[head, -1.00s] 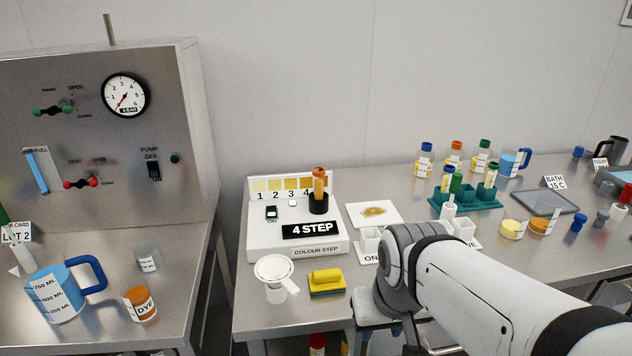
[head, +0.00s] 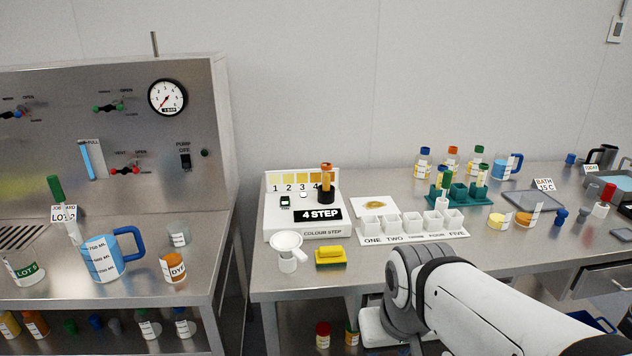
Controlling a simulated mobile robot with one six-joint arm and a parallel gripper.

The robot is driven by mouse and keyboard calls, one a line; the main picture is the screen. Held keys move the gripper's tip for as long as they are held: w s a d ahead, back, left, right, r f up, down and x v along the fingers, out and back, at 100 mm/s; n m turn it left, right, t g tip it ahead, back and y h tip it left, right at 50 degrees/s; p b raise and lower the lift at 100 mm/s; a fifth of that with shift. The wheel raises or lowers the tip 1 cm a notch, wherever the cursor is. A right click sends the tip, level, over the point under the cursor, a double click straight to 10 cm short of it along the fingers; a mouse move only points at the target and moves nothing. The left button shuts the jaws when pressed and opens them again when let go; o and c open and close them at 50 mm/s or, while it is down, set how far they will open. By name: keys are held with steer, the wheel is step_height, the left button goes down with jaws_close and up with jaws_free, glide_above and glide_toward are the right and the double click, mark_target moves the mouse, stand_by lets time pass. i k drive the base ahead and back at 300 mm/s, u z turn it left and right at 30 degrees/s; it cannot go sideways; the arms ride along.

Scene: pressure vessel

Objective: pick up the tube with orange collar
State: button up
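The tube with orange collar (head: 327,177) stands upright in the black socket (head: 326,197) at the back right of the white colour step device (head: 280,218). My arm comes in from the lower right in the head view, and its grey joint is in front of the bench's front edge. My gripper is not visible; the arm's end is hidden or out of frame below. The arm is clearly apart from the tube.
A row of white cups (head: 412,225) and a tan-stained white plate (head: 376,206) stand right of the device. A teal rack (head: 472,198) with tubes is further right. A white strainer cup (head: 288,254) and a yellow sponge (head: 330,255) lie in front.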

mark_target(326, 167)
steer(key=u, duration=0.1)
steer(key=i, duration=0.9)
steer(key=z, duration=0.05)
